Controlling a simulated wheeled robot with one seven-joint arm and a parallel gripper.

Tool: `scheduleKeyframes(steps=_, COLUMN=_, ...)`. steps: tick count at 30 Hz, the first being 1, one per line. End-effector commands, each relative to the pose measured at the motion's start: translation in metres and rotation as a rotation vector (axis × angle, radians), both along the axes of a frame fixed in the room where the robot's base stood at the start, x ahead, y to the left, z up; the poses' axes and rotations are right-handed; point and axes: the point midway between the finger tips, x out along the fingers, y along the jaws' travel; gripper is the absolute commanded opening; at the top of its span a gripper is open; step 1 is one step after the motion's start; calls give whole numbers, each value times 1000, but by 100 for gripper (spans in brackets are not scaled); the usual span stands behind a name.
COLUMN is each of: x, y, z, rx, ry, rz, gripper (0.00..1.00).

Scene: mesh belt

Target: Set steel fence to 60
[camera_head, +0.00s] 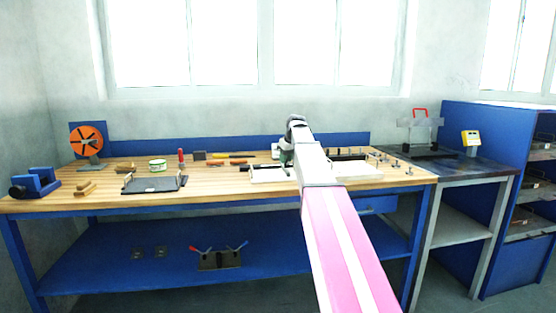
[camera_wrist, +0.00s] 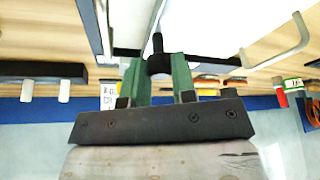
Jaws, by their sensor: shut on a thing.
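My gripper (camera_wrist: 158,68) shows in the wrist view with two green fingers. They are closed around a dark knob with a thin upright stem (camera_wrist: 157,45). A pale strip that looks like a scale (camera_wrist: 152,15) runs just beyond the knob, but I cannot read its marks. A long dark bar with a bright steel edge (camera_wrist: 96,22) lies to its left; I cannot tell whether this is the fence. In the head view my gripper (camera_head: 287,158) is over a pale fixture (camera_head: 270,175) on the bench, and my arm hides much of it.
Several small pegs (camera_head: 395,166) stand at right.

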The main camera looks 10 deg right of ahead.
Motion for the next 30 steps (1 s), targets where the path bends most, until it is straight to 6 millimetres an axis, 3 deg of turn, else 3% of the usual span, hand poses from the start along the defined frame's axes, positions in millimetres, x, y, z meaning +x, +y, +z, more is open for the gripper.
scheduleKeyframes(steps=7, x=0, y=-1, z=0, rx=-3, ry=-1, rz=0, gripper=0)
scheduleKeyframes(steps=8, x=0, y=-1, z=0, rx=-2, ry=-1, rz=0, gripper=35)
scheduleKeyframes(steps=9, x=0, y=-1, z=0, rx=-2, ry=-1, rz=0, gripper=48)
scheduleKeyframes(steps=10, x=0, y=-1, z=0, rx=-2, ry=-1, rz=0, gripper=51)
scheduleKeyframes(steps=20, x=-1, y=-1, z=3, rx=-1, ry=0, rz=0, gripper=51)
scheduleKeyframes(steps=23, x=-4, y=-2, z=11, rx=-1, ry=0, rz=0, gripper=51)
scheduleKeyframes(steps=30, x=-19, y=-11, z=52, rx=-2, ry=-3, rz=-1, gripper=51)
